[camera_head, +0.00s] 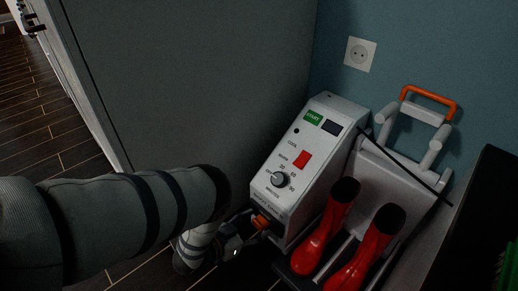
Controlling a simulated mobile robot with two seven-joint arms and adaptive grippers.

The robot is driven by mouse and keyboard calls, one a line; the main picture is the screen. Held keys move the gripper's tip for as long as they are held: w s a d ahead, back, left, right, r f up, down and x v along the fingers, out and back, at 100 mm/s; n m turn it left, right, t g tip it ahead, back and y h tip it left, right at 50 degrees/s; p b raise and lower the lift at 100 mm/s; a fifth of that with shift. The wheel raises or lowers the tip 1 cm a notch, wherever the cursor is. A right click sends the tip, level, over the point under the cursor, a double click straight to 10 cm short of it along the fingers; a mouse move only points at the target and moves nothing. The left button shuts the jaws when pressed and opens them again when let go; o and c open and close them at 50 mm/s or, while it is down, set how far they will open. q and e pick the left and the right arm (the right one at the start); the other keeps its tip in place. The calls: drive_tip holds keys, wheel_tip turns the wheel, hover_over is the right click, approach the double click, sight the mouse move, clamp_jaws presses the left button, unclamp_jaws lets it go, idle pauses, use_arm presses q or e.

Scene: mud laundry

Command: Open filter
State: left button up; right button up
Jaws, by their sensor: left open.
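A grey-white machine (298,160) with a sloped control panel stands by the wall, right of the picture's middle. Its panel has a green START label, a dark display, a red switch and a round dial. A small orange part (261,221) shows low on the machine's near left side; I cannot tell for sure that it is the filter's handle. My left gripper (248,228) is open with its tips right at the orange part. I cannot tell whether they touch it. My forearm and wrist hide the floor there. My right gripper is not in view.
Two red boots (327,232) with dark tops stand close on the machine's right, by a white rack (398,165) with an orange handle (430,97). A large grey panel (190,75) rises behind my left arm. A dark block (480,225) stands at the right edge.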

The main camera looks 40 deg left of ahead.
use_arm(q)
drive_tip(key=shift+w+f, duration=0.2)
drive_tip(key=shift+w, duration=0.3)
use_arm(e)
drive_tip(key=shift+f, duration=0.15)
